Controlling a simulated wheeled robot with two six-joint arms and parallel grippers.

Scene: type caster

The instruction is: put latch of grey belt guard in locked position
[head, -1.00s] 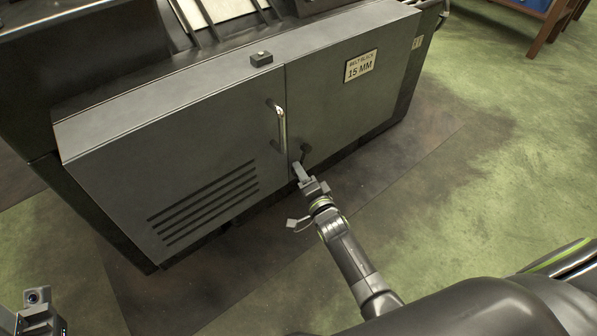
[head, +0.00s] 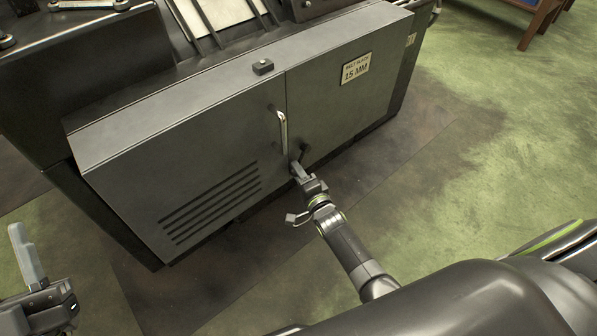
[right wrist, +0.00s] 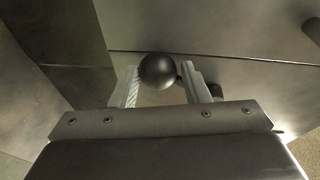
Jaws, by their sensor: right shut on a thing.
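The grey belt guard (head: 215,150) is a long metal cover with two front panels. Its dark latch (head: 304,150) is low on the front, just right of the seam. In the right wrist view, the latch's round black knob (right wrist: 158,71) sits between my right gripper's two fingers (right wrist: 163,88). My right gripper (head: 296,170) is shut on the knob in the head view, where the fingers hide much of the latch's lower end. My left gripper (head: 30,265) is at the lower left, away from the guard. Its finger gap is not clear.
A bright vertical handle (head: 282,132) stands just above and left of the latch. A small black block (head: 263,67) is on the guard's top, and a label (head: 356,68) is on the right panel. The green floor (head: 480,180) at the right is clear.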

